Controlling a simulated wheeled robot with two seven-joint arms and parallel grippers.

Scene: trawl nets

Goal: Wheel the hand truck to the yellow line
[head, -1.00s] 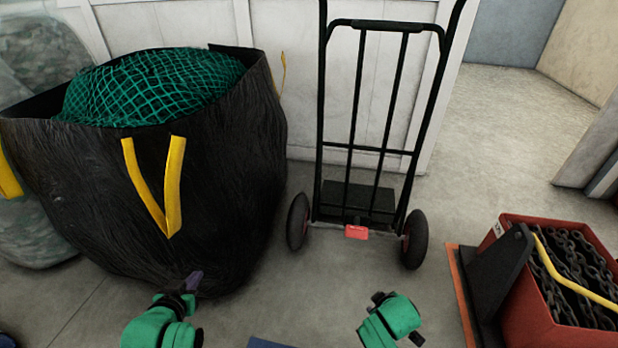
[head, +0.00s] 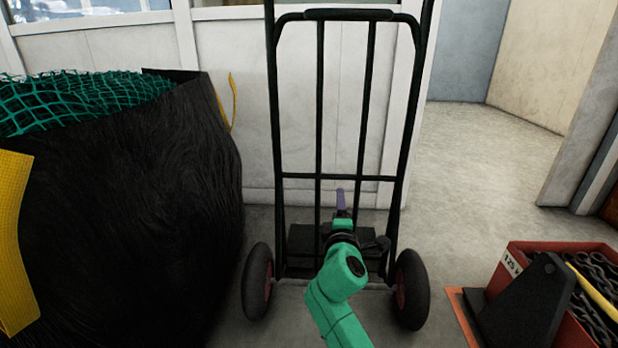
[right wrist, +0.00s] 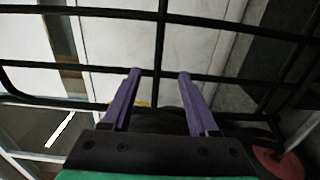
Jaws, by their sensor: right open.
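The black hand truck (head: 319,110) stands upright ahead of me, near the white wall panels. Its two wheels rest on the floor, and its dark toe plate is partly hidden by my arm. My right gripper (head: 341,192) is in front of the truck's lower frame, with its purple fingers pointing up and forward. In the right wrist view my right gripper (right wrist: 157,74) is open, its fingers spread, with the truck's thin bars (right wrist: 162,35) beyond them. Nothing is held. My left gripper is out of view. No yellow line shows.
A big black bag (head: 130,200) with green netting (head: 75,98) stands close on the left. A red crate of chains (head: 530,285) and a black bracket (head: 525,310) are at the lower right. Clear concrete floor (head: 480,150) opens behind, to the right of the truck.

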